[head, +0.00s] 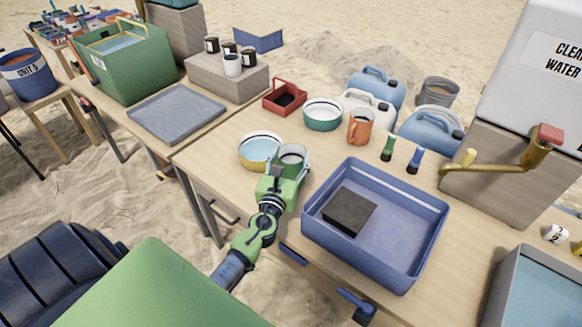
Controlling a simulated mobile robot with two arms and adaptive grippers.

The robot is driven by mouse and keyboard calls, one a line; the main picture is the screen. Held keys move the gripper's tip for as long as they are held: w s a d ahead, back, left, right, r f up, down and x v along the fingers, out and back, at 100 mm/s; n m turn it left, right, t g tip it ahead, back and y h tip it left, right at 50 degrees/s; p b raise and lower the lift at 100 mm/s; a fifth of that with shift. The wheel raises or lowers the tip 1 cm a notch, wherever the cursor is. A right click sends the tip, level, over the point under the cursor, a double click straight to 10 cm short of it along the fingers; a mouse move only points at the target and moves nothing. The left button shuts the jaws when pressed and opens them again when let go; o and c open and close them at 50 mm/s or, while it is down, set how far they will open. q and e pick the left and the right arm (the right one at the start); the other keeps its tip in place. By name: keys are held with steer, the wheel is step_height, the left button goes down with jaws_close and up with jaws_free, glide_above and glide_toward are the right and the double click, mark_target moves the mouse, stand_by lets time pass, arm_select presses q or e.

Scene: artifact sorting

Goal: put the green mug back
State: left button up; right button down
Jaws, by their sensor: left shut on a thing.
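The green mug (292,155) is between the fingers of my left gripper (291,163), which is shut on it. The mug looks upright with its open top showing; the fingers hide much of its sides. My right gripper is not in view.
An orange mug (360,129) and a teal bowl (322,117) stand behind. A blue tub (427,246) with a dark block (349,211) is at right. A grey tray (177,113) is left.

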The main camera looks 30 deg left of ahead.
arm_select(q)
step_height(320, 180, down, 2)
steer(key=shift+f+b, duration=0.15)
steer(key=shift+b, duration=0.15)
steer(key=o, duration=1.3)
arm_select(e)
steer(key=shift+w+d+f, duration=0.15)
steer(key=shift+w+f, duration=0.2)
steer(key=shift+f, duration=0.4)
